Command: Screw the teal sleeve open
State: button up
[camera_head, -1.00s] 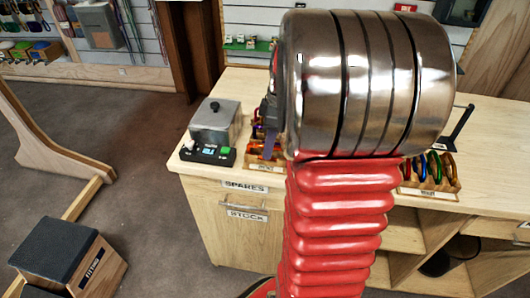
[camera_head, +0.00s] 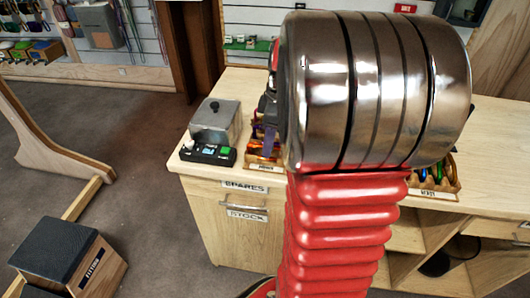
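My arm, a red ribbed column topped by a big steel cylinder, fills the centre and right. Only a sliver of my gripper (camera_head: 266,108) shows at the left edge of the cylinder, over the left tray on the counter; its fingers are mostly hidden. The left wooden tray (camera_head: 262,165) holds orange, purple and other coloured carabiners, partly covered by my arm. A second wooden tray (camera_head: 434,192) with several coloured carabiners is partly hidden behind the cylinder. I cannot make out a teal sleeve on any of them.
A pale wooden counter (camera_head: 230,96) has a drawer labelled STOCK. A grey box with a black knob (camera_head: 214,120) and a small device with a green button (camera_head: 208,153) stand at its left end. A dark-topped step (camera_head: 62,250) is on the floor at left.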

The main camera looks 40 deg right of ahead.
jog(key=shift+s+a, duration=0.35)
jog(key=shift+a, duration=0.1)
dwell(0.3)
jog(key=shift+f, duration=1.45)
jog(key=shift+w+d, duration=0.45)
jog(key=shift+d, duration=0.15)
jog(key=shift+r, duration=0.15)
jog(key=shift+w+r, duration=0.1)
jog(key=shift+r, duration=1.2)
jog(key=shift+s+a, duration=0.45)
jog(key=shift+a, duration=0.2)
